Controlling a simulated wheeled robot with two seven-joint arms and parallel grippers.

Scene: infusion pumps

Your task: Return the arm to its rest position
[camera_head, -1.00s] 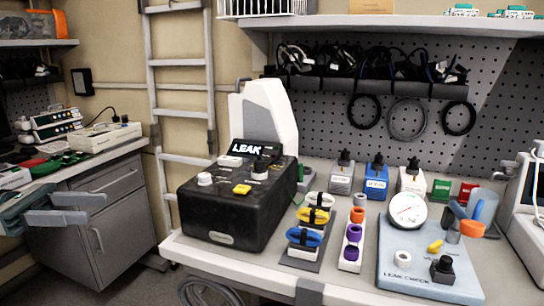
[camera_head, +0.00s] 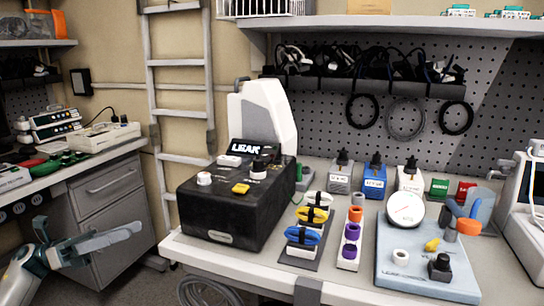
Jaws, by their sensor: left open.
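My left gripper (camera_head: 112,238) shows at the lower left, in front of the grey drawer cabinet (camera_head: 108,190). Its pale grey fingers point right and are seen nearly edge-on. It is open, and nothing shows between the fingers. It is apart from the workbench (camera_head: 200,252), with floor between them. My right gripper is out of view.
A black leak tester box (camera_head: 222,207) stands at the bench's left end. Colour clips (camera_head: 302,236), connectors (camera_head: 351,231) and a leak-check board with a gauge (camera_head: 405,209) lie to its right. A ladder (camera_head: 180,90) leans behind. A side counter (camera_head: 70,172) holds devices.

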